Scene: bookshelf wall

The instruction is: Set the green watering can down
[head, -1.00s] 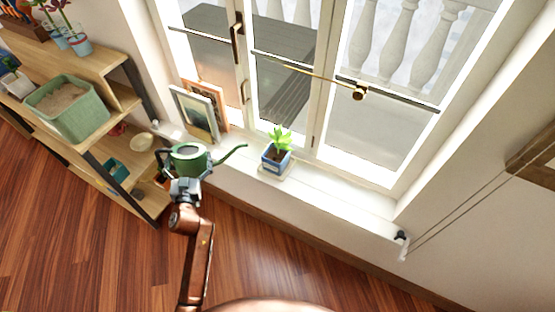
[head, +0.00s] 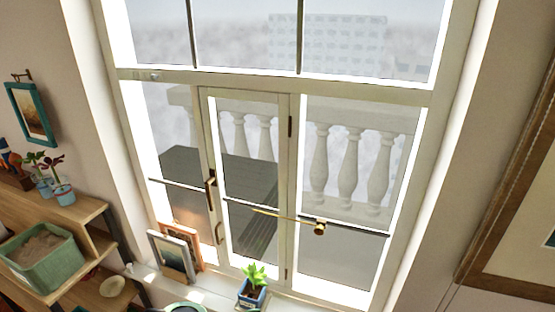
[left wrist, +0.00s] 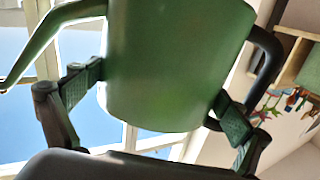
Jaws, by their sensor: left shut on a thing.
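The green watering can (left wrist: 180,65) fills the middle of the left wrist view, with its spout to the left and its dark handle (left wrist: 268,60) to the right. My left gripper (left wrist: 155,108) has one finger on each side of the can's body and is shut on it. In the head view only the top rim of the can (head: 185,307) shows at the bottom edge. The left gripper is below the head picture there. My right gripper is in neither view.
A potted plant (head: 252,287) in a blue pot stands on the white windowsill (head: 213,286). Two leaning frames (head: 172,256) stand on the sill to its left. A wooden shelf (head: 85,221) at left holds a green bin (head: 42,262) and small plants.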

